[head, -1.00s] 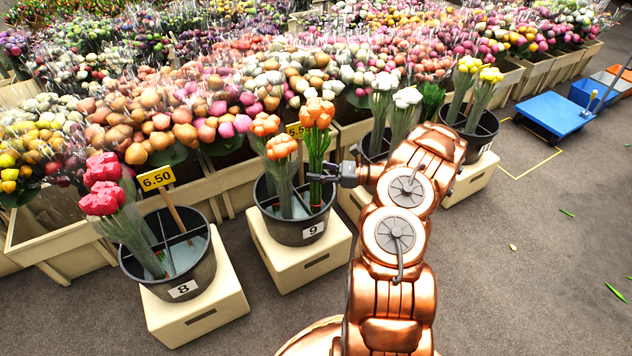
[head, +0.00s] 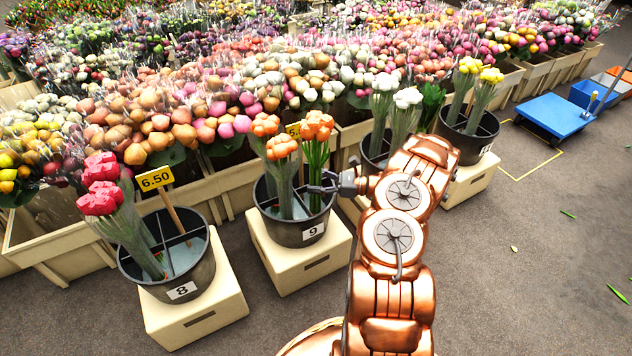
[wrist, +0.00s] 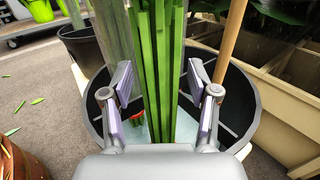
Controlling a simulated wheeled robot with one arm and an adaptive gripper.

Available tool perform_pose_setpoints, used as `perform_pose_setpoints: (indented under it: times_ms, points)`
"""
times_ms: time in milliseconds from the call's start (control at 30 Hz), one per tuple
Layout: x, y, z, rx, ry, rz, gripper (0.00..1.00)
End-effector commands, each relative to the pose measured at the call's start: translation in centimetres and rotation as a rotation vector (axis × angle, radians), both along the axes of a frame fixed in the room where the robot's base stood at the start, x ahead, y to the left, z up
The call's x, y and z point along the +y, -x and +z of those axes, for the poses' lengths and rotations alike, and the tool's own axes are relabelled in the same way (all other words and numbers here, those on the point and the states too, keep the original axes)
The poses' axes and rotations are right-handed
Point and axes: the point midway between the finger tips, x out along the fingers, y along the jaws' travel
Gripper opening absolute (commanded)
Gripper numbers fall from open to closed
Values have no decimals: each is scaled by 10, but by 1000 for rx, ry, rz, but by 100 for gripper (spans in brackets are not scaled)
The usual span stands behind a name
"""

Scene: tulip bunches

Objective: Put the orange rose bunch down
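The orange rose bunch (head: 317,126) stands upright in the black bucket numbered 9 (head: 291,232), on the right side of it. Its green stems (wrist: 164,75) run between my gripper's two fingers in the wrist view. My gripper (head: 322,187) reaches in from the right, low on the stems at the bucket's rim. The fingers (wrist: 160,92) are apart, with a narrow gap to the stems on each side. The stem ends are hidden behind my gripper's palm.
Two other orange bunches (head: 282,147) stand in the same bucket, left of this one. A wooden sign stick (wrist: 229,42) rises close by on the right in the wrist view. Bucket 8 (head: 190,275) with pink flowers stands at left. Open floor (head: 530,280) lies at right.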

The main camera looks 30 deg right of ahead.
Motion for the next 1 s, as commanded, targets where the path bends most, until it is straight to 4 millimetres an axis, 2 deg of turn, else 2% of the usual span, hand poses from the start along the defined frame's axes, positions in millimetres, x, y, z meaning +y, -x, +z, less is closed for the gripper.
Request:
perform_pose_setpoints:
  times_ms: [433,1000]
  points:
    - [-3,2,5,0,1,-2,64]
    - [-76,66,3,2,1,-1,64]
